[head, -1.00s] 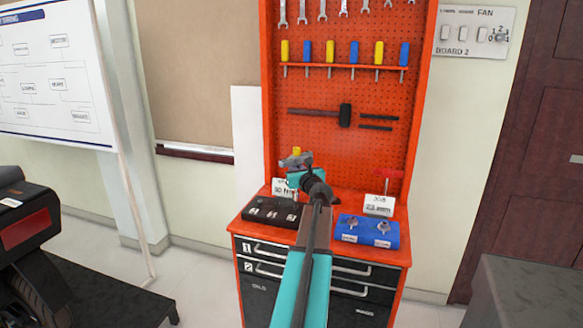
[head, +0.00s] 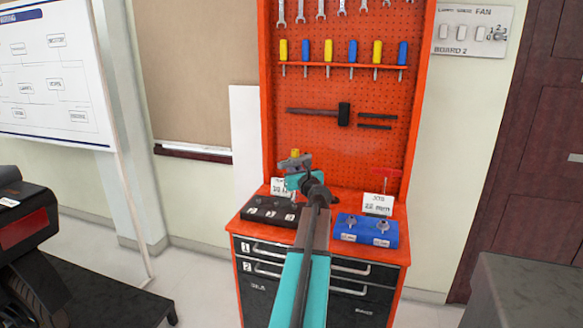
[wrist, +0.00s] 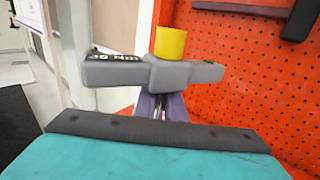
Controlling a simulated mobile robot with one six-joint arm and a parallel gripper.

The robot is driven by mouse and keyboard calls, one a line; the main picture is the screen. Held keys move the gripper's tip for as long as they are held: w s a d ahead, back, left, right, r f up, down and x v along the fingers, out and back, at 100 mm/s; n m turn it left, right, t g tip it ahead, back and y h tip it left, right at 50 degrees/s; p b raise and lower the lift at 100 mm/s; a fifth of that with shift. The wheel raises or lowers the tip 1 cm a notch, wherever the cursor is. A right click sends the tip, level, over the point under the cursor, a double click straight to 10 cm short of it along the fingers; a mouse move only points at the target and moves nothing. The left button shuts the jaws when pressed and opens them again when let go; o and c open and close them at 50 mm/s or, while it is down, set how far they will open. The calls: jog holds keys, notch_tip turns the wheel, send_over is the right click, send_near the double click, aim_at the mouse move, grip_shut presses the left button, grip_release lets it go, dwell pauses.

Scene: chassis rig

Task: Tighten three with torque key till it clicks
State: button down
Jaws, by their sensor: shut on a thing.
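The torque key has a grey T-shaped handle (wrist: 155,73) with a yellow cap (wrist: 171,44) and lettering on its left arm. In the head view the key (head: 295,162) stands upright above the black block (head: 262,213) on the cabinet top. My gripper (head: 299,181) is shut on the key below its handle. The black block carries several small dark fasteners with white number labels, too small to read surely. The key's lower tip is partly hidden by my arm, and I cannot tell whether it touches a fastener.
A blue block (head: 352,236) with two metal sockets stands to the right. Behind it are a white "22 mm" card (head: 377,205) and a red T-handled tool (head: 387,174). A partly hidden white card (head: 279,186) stands behind the black block. The orange pegboard (head: 310,90) rises close behind.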

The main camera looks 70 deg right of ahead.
jog(key=shift+f+b, duration=1.2)
jog(key=shift+f, duration=0.55)
dwell(0.3)
jog(key=shift+r+m+g+h+p, duration=0.1)
jog(key=shift+m+g+h+p, duration=0.2)
jog(key=shift+g, duration=0.1)
jog(key=shift+s+d+m+g+h+p, duration=0.1)
jog(key=shift+s+m+g+h+p, duration=0.1)
jog(key=shift+m+g+h+p, duration=0.45)
jog(key=shift+s+d+m+g+h+p, duration=0.2)
jog(key=shift+m+g+h+p, duration=0.15)
jog(key=shift+m+g+p, duration=0.55)
jog(key=shift+s+d+m+g+h+p, duration=0.1)
jog(key=shift+s+m+g+h+p, duration=0.1)
jog(key=shift+m+g+h+p, duration=0.7)
